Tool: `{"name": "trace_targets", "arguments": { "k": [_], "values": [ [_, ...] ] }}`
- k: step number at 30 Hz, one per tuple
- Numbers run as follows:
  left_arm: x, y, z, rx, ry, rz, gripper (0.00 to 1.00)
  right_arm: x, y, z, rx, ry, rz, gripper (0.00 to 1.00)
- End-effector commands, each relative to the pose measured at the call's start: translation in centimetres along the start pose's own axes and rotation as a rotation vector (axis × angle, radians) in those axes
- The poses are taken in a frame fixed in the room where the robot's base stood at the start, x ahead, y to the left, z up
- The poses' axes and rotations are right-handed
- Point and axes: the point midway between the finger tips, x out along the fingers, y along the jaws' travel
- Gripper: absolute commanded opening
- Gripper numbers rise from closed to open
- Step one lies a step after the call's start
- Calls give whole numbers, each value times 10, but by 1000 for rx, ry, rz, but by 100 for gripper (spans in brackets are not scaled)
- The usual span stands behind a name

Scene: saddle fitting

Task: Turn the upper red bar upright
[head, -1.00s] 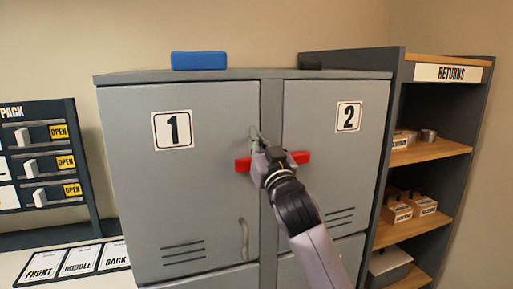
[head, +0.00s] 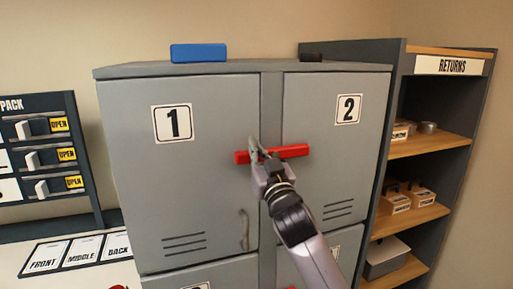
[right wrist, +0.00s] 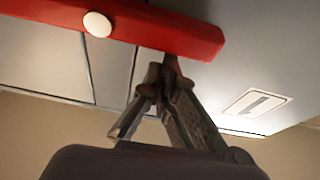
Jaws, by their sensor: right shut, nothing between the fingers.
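The upper red bar (head: 292,151) lies about level across the seam between locker doors 1 and 2. In the right wrist view the red bar (right wrist: 160,27) runs across the top, with a white round knob on its face. My right gripper (head: 254,149) is in front of the bar's left half, its palm just below the bar. In the right wrist view its fingers (right wrist: 164,74) are shut and empty, with the tips at the bar's edge towards the door 1 end. I cannot tell whether they touch it. My left gripper is out of view.
The grey locker has door 1 (head: 205,210) and door 2 (head: 335,180), both shut. A blue block (head: 198,53) lies on top. A returns shelf (head: 425,152) with small boxes stands at right. A panel with switches (head: 40,160) stands at left.

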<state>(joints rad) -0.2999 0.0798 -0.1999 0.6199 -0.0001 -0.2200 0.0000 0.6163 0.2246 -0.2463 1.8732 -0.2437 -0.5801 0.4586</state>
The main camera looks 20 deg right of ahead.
Motion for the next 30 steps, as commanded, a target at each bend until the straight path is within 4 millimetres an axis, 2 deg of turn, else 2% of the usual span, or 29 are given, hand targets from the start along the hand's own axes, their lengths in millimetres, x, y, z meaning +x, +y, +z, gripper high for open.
{"name": "trace_targets", "arguments": {
  "k": [17, 30],
  "values": [
    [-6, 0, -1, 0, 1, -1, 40, -2, -4, 8, -121, -3, -43, 0],
    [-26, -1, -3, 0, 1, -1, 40, -10, -9, 29, -471, -4, -165, 0]
  ]
}}
